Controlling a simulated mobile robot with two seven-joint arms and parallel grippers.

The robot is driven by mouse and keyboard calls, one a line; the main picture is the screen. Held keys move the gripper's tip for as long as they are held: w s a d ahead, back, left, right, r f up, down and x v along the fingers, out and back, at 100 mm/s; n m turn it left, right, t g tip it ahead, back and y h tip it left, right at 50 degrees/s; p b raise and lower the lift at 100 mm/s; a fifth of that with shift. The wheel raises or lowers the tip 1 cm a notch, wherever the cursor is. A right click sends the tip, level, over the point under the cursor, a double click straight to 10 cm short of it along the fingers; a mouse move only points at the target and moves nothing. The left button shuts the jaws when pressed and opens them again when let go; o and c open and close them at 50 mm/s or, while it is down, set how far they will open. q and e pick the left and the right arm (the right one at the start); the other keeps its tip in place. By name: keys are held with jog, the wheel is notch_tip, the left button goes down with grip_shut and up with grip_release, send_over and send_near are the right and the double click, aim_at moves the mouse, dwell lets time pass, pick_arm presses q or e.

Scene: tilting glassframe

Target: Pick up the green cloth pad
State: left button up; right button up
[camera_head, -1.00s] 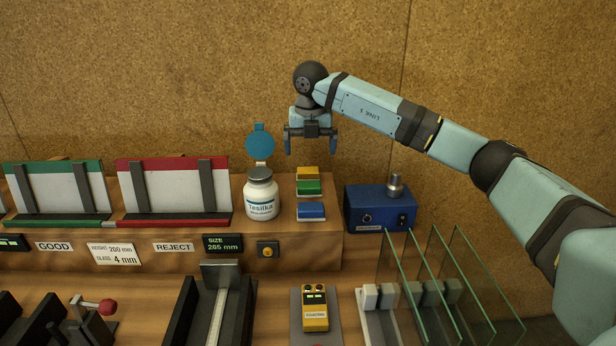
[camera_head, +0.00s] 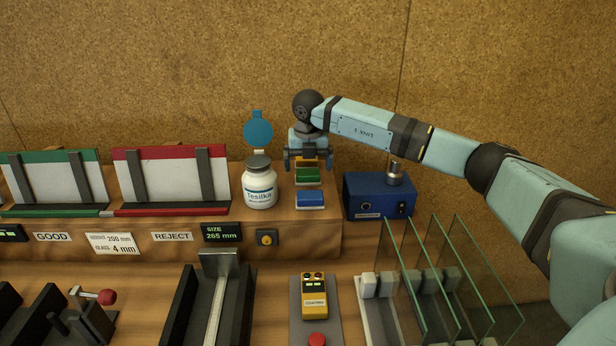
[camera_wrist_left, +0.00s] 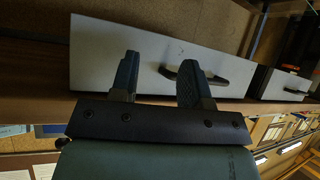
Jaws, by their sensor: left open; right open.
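The green cloth pad (camera_head: 308,175) lies on the raised wooden shelf, between a yellow-orange pad (camera_head: 307,161) behind it and a blue pad (camera_head: 310,198) in front. My right gripper (camera_head: 308,165) is open and points down over the row of pads, its fingers to the left and right of the yellow and green pads. I cannot tell its exact height above them. My left gripper (camera_wrist_left: 152,85) shows only in the left wrist view, open and empty, in front of white drawers with dark handles.
A white Tesilka bottle (camera_head: 260,185) with a blue disc behind it stands just left of the pads. A blue box (camera_head: 378,197) with a knob on top is to the right. Upright glass panes (camera_head: 440,280) stand in a rack at front right.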

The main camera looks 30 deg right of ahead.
aim_at(308, 172)
jog(key=f, duration=0.3)
jog(key=shift+w+d+f, duration=0.25)
jog(key=shift+w+f, duration=0.05)
jog(key=shift+w, duration=0.05)
jog(key=c, duration=0.9)
jog(key=shift+r, duration=0.15)
jog(key=shift+c, duration=0.2)
notch_tip(308, 172, up, 20)
